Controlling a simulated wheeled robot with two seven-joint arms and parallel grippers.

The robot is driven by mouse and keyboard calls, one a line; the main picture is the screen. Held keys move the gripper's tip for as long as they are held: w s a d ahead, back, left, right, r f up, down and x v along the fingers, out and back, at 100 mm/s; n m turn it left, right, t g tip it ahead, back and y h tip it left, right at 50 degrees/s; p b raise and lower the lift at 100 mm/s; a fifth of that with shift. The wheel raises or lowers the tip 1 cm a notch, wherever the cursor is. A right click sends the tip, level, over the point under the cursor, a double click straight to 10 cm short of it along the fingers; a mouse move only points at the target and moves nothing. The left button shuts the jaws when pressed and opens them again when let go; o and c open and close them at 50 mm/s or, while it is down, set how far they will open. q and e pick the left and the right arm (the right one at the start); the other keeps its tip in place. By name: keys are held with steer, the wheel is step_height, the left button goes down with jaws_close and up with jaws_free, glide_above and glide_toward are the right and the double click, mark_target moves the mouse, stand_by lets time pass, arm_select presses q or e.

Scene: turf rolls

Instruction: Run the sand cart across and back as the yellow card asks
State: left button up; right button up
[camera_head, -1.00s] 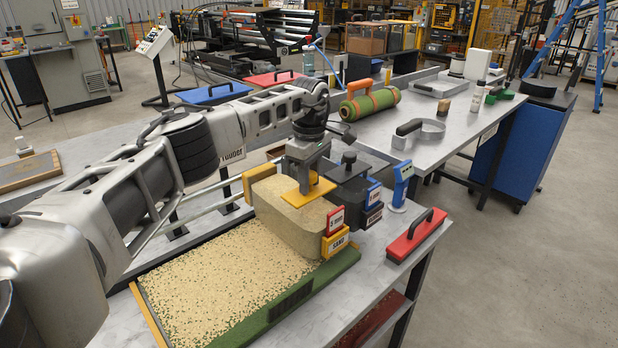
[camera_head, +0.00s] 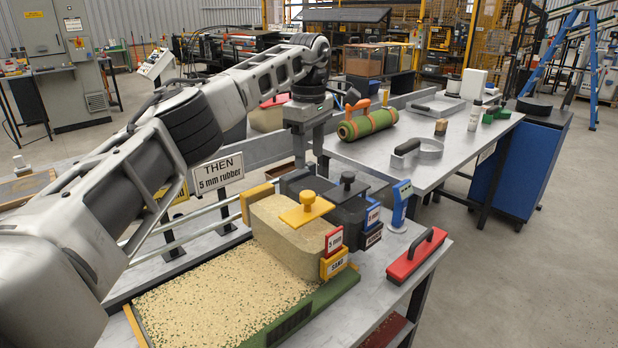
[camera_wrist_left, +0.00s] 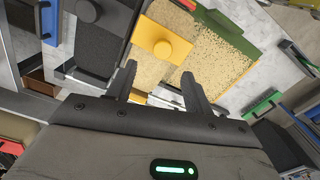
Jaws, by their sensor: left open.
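The sand cart (camera_head: 292,240) stands at the far right end of the sand-strewn turf tray (camera_head: 290,320). It is tan, with a yellow knobbed top plate and red "5 mm" and yellow "SAND" tags. My left gripper (camera_head: 308,160) is raised, empty and open behind the cart, clear of its knob. In the left wrist view, the open fingers (camera_wrist_left: 160,90) point toward the yellow plate and knob (camera_wrist_left: 160,47). A yellow card (camera_head: 180,193) is mostly hidden behind my left arm. A white card (camera_head: 217,173) reads "THEN 5 mm rubber". My right gripper is out of view.
A black rubber cart (camera_head: 362,212) stands just behind the sand cart. A blue gauge (camera_head: 400,203) and a red-based tool (camera_head: 416,258) are to the right. A green roll (camera_head: 367,124) lies on the bench behind.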

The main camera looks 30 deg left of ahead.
arm_select(q)
step_height(320, 180, up, 4)
steer(key=shift+r+p, duration=0.25)
steer(key=shift+p, duration=0.05)
